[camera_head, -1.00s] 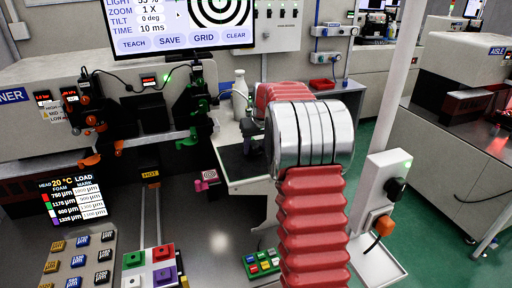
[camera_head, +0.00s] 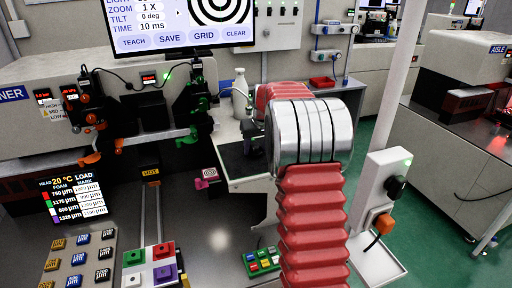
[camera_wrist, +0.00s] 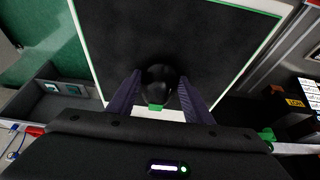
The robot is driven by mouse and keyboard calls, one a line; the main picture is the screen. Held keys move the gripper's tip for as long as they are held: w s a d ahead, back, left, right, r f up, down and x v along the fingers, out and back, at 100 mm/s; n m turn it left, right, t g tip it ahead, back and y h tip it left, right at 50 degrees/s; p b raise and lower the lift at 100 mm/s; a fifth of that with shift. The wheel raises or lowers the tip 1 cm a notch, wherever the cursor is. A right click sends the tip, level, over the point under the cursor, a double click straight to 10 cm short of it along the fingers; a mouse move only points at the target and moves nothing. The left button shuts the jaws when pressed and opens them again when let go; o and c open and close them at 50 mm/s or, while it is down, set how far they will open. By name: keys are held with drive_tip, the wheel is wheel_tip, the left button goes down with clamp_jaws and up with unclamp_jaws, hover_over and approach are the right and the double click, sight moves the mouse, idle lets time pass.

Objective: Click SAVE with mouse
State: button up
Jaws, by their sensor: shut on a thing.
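In the wrist view my gripper (camera_wrist: 160,82) has its two dark fingers on either side of a round black mouse (camera_wrist: 158,74). The mouse sits on a black pad (camera_wrist: 215,45) with a white and green border; a small green part shows at its near end. The screen (camera_head: 120,15) is cut off at the top. The SAVE button (camera_head: 170,37) is in its bottom row, between TEACH and GRID. A small pointer seems to show above SAVE, near the target's left side.
A grey machine bench with orange and green knobs (camera_head: 91,157) stands below the screen. Several labelled blocks (camera_head: 78,260) and a four-coloured block (camera_head: 150,262) lie at the front left. A white post with a socket box (camera_head: 385,180) stands right of my arm.

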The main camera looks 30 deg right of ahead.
sight(255, 160)
drive_tip(key=shift+s, duration=0.1)
drive_tip(key=shift+s+a, duration=0.55)
drive_tip(key=shift+s, duration=0.3)
drive_tip(key=shift+s+a, duration=0.55)
drive_tip(key=shift+s, duration=0.3)
drive_tip(key=o, duration=1.2)
drive_tip(key=shift+c, duration=0.2)
drive_tip(key=v, duration=1.3)
drive_tip(key=shift+r, duration=0.25)
drive_tip(key=shift+s, duration=0.1)
